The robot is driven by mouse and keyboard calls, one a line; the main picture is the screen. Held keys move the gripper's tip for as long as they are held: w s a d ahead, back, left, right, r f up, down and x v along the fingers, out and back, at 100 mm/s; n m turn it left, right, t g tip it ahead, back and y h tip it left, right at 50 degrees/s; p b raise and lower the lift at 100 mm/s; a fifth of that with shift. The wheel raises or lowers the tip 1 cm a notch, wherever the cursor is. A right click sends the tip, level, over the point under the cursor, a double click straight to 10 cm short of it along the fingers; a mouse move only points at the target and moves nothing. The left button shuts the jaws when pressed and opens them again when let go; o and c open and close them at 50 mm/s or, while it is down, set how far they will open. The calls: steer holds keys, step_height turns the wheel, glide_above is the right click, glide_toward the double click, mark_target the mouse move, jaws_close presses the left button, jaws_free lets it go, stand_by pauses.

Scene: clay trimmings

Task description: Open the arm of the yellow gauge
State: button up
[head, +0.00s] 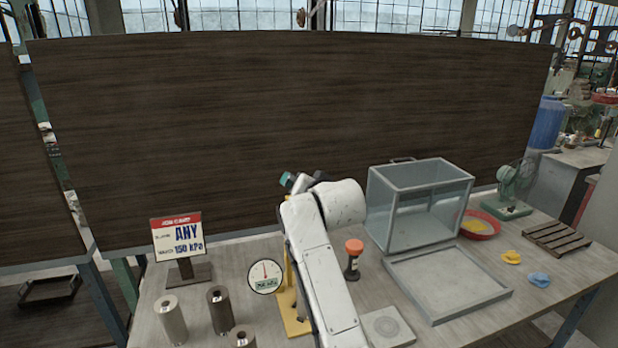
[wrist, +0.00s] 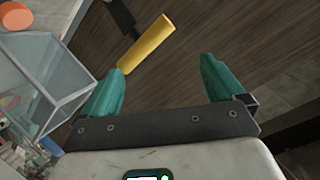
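The yellow gauge stands on the table behind and beside my arm in the head view, with its yellow base (head: 293,327) showing and a round white dial (head: 265,276) to the left. My arm hides much of it, and its arm cannot be made out there. My gripper (head: 288,181) is raised above the gauge, with teal fingertips. In the wrist view my gripper (wrist: 163,67) is open, its fingers well apart. A yellow cylinder on a dark rod (wrist: 147,43) shows beyond, its lower end overlapping the left fingertip. I cannot tell whether they touch.
A glass case (head: 420,205) and a grey tray (head: 447,285) stand to the right. An orange-topped tool (head: 353,258) is close to my arm. Metal cylinders (head: 170,320) and a sign (head: 178,239) stand on the left. A dark board (head: 290,130) rises behind the table.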

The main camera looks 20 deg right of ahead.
steer(key=s+r, duration=0.2)
steer(key=r, duration=0.1)
steer(key=shift+s, duration=0.15)
stand_by(0.4)
steer(key=shift+s, duration=0.1)
steer(key=b+v, duration=0.3)
steer(key=v, duration=0.7)
steer(key=shift+s+r, duration=0.2)
steer(key=shift+s, duration=0.05)
steer(key=shift+f, duration=0.1)
